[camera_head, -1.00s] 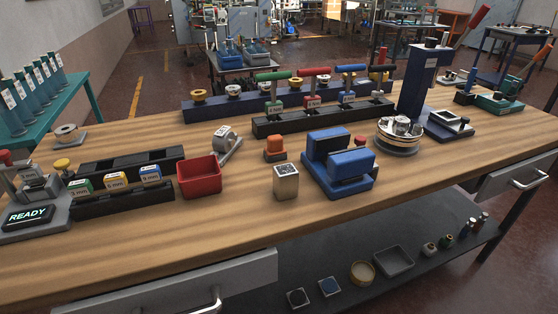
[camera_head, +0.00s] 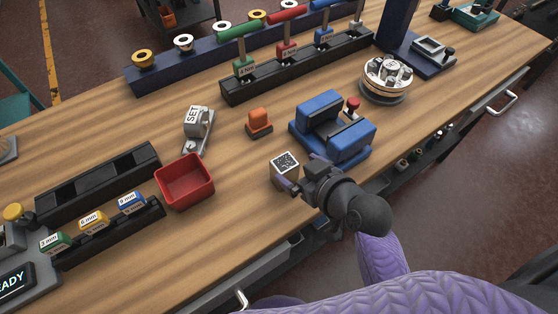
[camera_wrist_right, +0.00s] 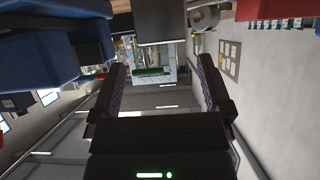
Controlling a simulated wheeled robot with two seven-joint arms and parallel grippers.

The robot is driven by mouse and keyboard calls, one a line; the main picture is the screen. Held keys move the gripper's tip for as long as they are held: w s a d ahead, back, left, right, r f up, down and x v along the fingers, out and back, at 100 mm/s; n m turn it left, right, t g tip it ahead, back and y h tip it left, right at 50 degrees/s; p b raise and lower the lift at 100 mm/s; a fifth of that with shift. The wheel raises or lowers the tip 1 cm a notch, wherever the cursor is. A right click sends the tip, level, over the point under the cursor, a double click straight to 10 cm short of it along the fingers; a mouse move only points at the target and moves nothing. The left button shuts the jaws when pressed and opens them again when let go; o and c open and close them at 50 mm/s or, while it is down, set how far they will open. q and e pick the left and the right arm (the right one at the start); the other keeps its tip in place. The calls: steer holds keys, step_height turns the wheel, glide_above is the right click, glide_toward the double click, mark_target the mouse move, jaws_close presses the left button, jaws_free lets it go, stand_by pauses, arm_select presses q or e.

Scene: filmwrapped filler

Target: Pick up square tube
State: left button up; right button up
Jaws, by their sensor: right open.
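The square tube (camera_head: 284,170) is a short, pale metal block with a dark patterned square top. It stands upright on the wooden bench, left of the blue vise-like fixture. My right gripper (camera_head: 303,174) is at its right front side in the head view, with its fingers open and pointing at it. In the right wrist view a grey block, apparently the square tube (camera_wrist_right: 160,22), shows at top centre, beyond the spread fingers (camera_wrist_right: 162,75). No grip on it shows. The gripper hides part of its lower right side. My left gripper is not in view.
The blue fixture (camera_head: 345,140) stands close to the right of the tube. A red bin (camera_head: 184,182) is to the left, and an orange-topped block (camera_head: 259,121) is behind. Black racks stand further off. Bare wood lies between the bin and the tube.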

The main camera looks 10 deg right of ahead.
mark_target(290, 168)
steer(key=x, duration=0.2)
steer(key=b+x, duration=0.1)
steer(key=f+b+x, duration=0.1)
steer(key=x, duration=0.1)
steer(key=shift+a+f, duration=0.15)
steer(key=shift+a, duration=0.1)
steer(key=shift+w, duration=0.1)
steer(key=shift+c, duration=1.6)
steer(key=c, duration=0.7)
steer(key=shift+c, duration=1.4)
jaws_close()
